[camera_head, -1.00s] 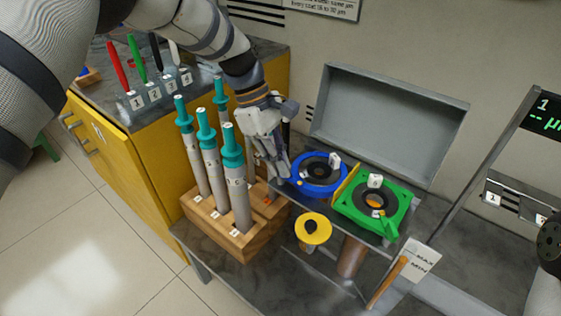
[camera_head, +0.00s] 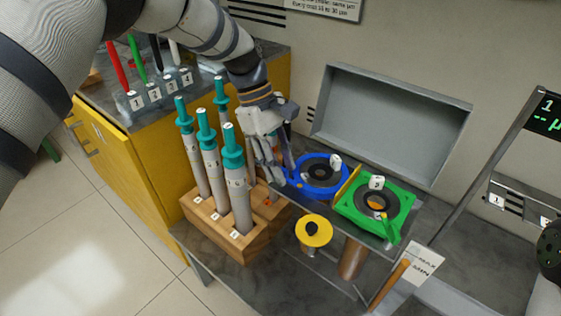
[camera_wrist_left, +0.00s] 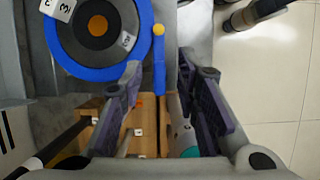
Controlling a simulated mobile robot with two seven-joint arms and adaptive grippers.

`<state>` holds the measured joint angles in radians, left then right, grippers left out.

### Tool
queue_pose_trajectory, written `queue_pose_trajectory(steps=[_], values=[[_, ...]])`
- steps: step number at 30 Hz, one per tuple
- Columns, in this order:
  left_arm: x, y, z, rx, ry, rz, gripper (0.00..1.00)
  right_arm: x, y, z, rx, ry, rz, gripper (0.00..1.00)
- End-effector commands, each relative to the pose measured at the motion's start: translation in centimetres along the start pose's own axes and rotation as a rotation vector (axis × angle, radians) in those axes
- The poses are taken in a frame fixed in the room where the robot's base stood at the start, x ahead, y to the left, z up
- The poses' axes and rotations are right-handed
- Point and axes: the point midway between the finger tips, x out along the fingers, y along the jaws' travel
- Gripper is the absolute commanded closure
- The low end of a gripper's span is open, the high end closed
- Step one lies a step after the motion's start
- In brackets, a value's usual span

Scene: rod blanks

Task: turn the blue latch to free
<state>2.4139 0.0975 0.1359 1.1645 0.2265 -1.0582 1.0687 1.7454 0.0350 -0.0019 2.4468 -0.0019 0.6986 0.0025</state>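The blue latch (camera_wrist_left: 159,60) is a narrow blue bar with a yellow dot, beside the round blue fixture (camera_wrist_left: 145,45) in the left wrist view. In the head view the latch (camera_head: 294,180) is at the left side of the blue fixture (camera_head: 334,188), partly hidden near my fingers. My left gripper (camera_head: 274,178) is above and left of the fixture, pointing down. In the left wrist view my gripper (camera_wrist_left: 160,78) is open, with an empty gap between its fingers. The latch lies in line with that gap; contact cannot be told.
A wooden rack (camera_head: 222,234) with several teal-topped rods stands close left of my gripper. A green fixture (camera_head: 352,212) is right of the blue one, past a yellow divider (camera_head: 348,184). A grey bin (camera_head: 390,125) stands behind.

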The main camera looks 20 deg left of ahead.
Motion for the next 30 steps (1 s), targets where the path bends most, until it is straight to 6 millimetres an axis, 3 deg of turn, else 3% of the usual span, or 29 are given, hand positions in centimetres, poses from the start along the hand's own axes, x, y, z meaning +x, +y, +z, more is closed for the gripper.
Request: queue_pose_trajectory(steps=[8,18,21,30], values=[[-0.9,0.1,0.0,0.000,0.000,0.004,0.71,0.0,0.0,0.0,0.000,0.001,0.000,0.60],[-9.5,0.1,0.0,0.000,0.001,0.006,0.71,0.0,0.0,0.0,0.000,0.001,0.000,0.60],[-11.1,0.1,0.0,0.000,0.000,0.003,0.71,0.0,0.0,0.0,0.000,0.001,0.000,0.60],[-12.1,0.0,0.0,0.000,0.000,0.001,0.71,0.0,0.0,0.0,0.000,0.001,0.000,0.60]])
